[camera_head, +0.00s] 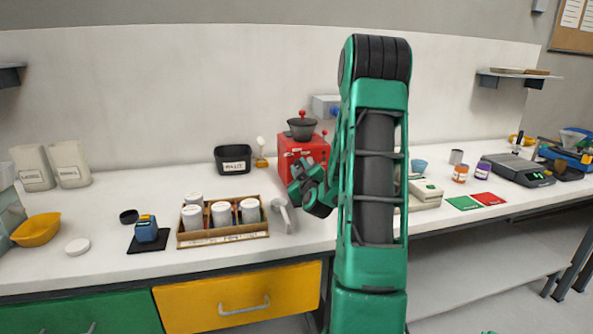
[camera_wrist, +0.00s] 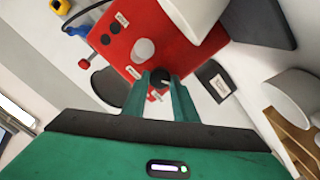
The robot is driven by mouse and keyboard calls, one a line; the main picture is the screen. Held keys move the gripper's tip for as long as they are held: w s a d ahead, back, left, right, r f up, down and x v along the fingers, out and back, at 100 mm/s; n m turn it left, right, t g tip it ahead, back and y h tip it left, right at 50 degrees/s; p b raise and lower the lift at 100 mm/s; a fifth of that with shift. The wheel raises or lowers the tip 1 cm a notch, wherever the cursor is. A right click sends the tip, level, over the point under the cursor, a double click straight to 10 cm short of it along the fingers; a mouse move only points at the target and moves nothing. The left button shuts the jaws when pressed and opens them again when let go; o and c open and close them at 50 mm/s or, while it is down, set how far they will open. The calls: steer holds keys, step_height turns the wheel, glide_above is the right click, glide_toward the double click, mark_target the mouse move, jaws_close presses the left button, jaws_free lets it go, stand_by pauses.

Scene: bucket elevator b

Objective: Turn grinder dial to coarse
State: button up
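The red grinder (camera_head: 297,147) stands on the counter, with a dark hopper (camera_head: 301,129) on top. It fills the upper middle of the wrist view (camera_wrist: 125,48). There, a small black dial (camera_wrist: 159,77) on its face lies between my gripper's fingertips (camera_wrist: 160,82), with a small white label beside it. The fingers flank the dial closely, but I cannot tell whether they press on it. A grey round knob (camera_wrist: 144,50) and a black knob (camera_wrist: 105,39) are on the same face.
A wooden tray (camera_head: 225,238) of white canisters sits left of my gripper. A black labelled bin (camera_head: 233,160) stands behind it. In the wrist view, a white cylindrical thing (camera_wrist: 190,14) overlaps the grinder's edge. A scale (camera_head: 517,170) and jars stand at the right.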

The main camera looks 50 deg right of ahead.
steer(key=shift+f, duration=0.1)
steer(key=c, duration=0.3)
steer(key=shift+a, duration=0.1)
